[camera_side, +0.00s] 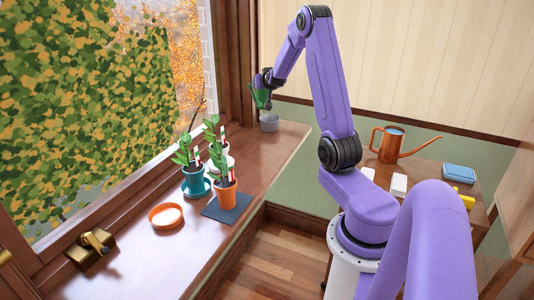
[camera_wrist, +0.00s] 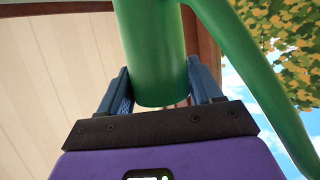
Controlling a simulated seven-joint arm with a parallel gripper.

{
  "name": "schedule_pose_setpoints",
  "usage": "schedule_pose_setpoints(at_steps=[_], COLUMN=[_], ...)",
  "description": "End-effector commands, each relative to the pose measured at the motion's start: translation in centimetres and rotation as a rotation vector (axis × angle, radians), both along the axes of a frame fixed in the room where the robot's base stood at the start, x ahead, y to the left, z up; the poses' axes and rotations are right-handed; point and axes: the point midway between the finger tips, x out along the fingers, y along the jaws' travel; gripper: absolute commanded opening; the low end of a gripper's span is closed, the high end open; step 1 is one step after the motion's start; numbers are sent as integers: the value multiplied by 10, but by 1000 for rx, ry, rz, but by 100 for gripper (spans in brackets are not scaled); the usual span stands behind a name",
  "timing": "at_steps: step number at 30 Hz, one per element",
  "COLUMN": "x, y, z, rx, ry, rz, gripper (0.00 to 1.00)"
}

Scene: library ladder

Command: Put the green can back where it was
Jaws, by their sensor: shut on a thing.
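The green can (camera_side: 261,98) is at the far end of the windowsill, held up by my gripper (camera_side: 267,80). In the wrist view the green can (camera_wrist: 152,50) is a smooth green cylinder between the two blue fingers of my gripper (camera_wrist: 160,85). A long green spout or handle runs down the right of that view. The can is close beside a small grey pot (camera_side: 269,122) on the sill; I cannot tell whether they touch. The can's top and full outline are hidden or too small to tell.
Potted plants in teal (camera_side: 196,183), orange (camera_side: 226,194) and white (camera_side: 225,160) pots stand mid-sill. An orange saucer (camera_side: 166,215) and a dark mat (camera_side: 227,208) are near them. A copper watering can (camera_side: 390,145) stands on the right table. The window frame is close to my gripper.

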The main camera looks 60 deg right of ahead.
Motion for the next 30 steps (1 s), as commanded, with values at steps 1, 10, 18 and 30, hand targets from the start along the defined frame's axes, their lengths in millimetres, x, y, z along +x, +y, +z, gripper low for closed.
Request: schedule_pose_setpoints(at_steps=[1, 10, 18, 30], x=[-5, -8, -8, -8], y=[-9, -13, -13, -13], z=[1, -42, -94, -142], rx=[-4, -1, 0, -1], ry=[-3, 3, 3, 2], rz=[-17, -24, -23, -24], gripper=[28, 28, 28, 28])
